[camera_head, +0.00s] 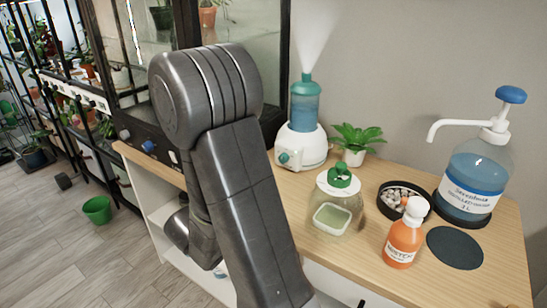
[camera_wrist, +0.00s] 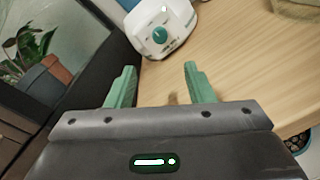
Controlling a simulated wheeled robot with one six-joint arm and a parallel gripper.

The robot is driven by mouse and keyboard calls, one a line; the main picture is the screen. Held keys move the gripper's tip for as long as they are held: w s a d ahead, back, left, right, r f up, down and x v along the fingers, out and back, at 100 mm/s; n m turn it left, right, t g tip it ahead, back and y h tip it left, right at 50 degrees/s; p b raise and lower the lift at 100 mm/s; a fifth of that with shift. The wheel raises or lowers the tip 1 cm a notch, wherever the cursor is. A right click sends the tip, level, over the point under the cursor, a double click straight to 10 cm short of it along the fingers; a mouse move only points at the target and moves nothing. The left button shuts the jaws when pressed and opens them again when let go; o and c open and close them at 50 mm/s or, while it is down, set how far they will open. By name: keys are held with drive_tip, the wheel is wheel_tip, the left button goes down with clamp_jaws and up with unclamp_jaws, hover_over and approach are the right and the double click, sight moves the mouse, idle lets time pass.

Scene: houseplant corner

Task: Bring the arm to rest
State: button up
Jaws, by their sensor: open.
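My gripper (camera_wrist: 158,88) shows in the wrist view with its two green fingers spread apart and nothing between them. It is over the left part of the wooden table (camera_wrist: 225,60), with a white humidifier (camera_wrist: 165,25) beyond the fingertips. In the head view my dark grey arm rises in front of the table's left part and bends at a large joint. My gripper is hidden behind the arm in that view.
On the table (camera_head: 400,283) stand the humidifier (camera_head: 303,143), emitting mist, a small plant (camera_head: 356,140), a glass jar (camera_head: 337,205), a pebble dish (camera_head: 384,208), an orange bottle (camera_head: 403,238), a large pump bottle (camera_head: 473,180) and a dark round mat (camera_head: 455,248). A glass cabinet (camera_head: 140,125) is at left.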

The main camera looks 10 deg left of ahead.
sight(282, 159)
drive_tip(key=x, duration=1.3)
drive_tip(key=shift+w+d+b, duration=0.15)
drive_tip(key=shift+w+b, duration=0.2)
drive_tip(key=shift+w, duration=0.05)
